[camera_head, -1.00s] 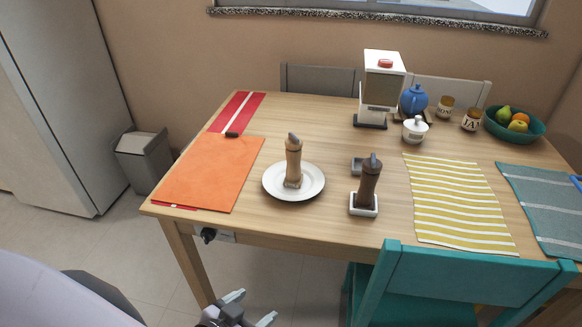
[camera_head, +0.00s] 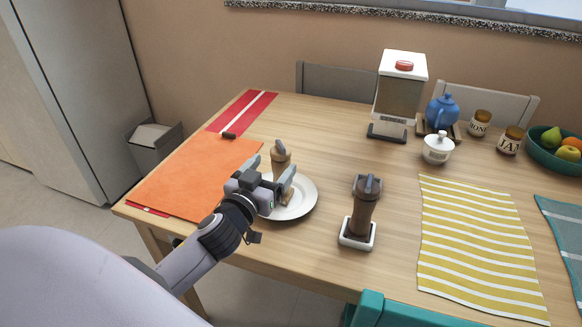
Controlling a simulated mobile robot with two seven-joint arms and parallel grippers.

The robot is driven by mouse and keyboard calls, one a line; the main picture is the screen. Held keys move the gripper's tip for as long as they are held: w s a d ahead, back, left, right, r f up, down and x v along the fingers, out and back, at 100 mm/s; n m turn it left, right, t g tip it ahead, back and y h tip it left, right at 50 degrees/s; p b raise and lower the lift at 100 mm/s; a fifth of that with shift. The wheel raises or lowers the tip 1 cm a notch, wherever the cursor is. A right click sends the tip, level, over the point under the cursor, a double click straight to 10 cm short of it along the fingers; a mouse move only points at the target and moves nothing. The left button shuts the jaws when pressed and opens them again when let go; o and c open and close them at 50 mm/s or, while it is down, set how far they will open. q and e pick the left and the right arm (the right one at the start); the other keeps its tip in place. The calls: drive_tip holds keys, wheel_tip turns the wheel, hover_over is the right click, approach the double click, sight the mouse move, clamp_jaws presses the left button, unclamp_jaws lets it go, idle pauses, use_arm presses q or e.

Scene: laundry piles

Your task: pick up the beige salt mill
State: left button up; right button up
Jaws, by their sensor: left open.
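The beige salt mill (camera_head: 281,154) stands upright on a white plate (camera_head: 304,201) near the table's left part. My left gripper (camera_head: 272,171) is open, with its fingers pointing at the mill. One finger shows to the left of the mill and the other to its right, in front of its lower part. I cannot tell whether the fingers touch it. The gripper hides part of the mill's lower body and part of the plate. My right gripper is not in view.
A dark brown mill (camera_head: 365,207) stands in a white dish (camera_head: 357,235) right of the plate. An orange placemat (camera_head: 190,180) lies to the left. A white dispenser (camera_head: 401,95), a blue teapot (camera_head: 442,112) and a lidded sugar bowl (camera_head: 437,149) stand behind. A teal chair (camera_head: 400,311) is at the front edge.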

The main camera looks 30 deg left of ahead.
sight(284, 145)
use_arm(q)
drive_tip(key=shift+w+a+r, duration=0.1)
drive_tip(key=shift+w+a, duration=0.05)
drive_tip(key=shift+w, duration=0.55)
drive_tip(key=shift+w+a+r, duration=0.1)
drive_tip(key=shift+w, duration=0.55)
drive_tip(key=shift+w+a+p, duration=0.2)
drive_tip(key=shift+w, duration=0.95)
drive_tip(key=shift+w+a+p, duration=0.2)
drive_tip(key=shift+w, duration=0.9)
drive_tip(key=c, duration=1.4)
clamp_jaws()
drive_tip(key=shift+r, duration=0.2)
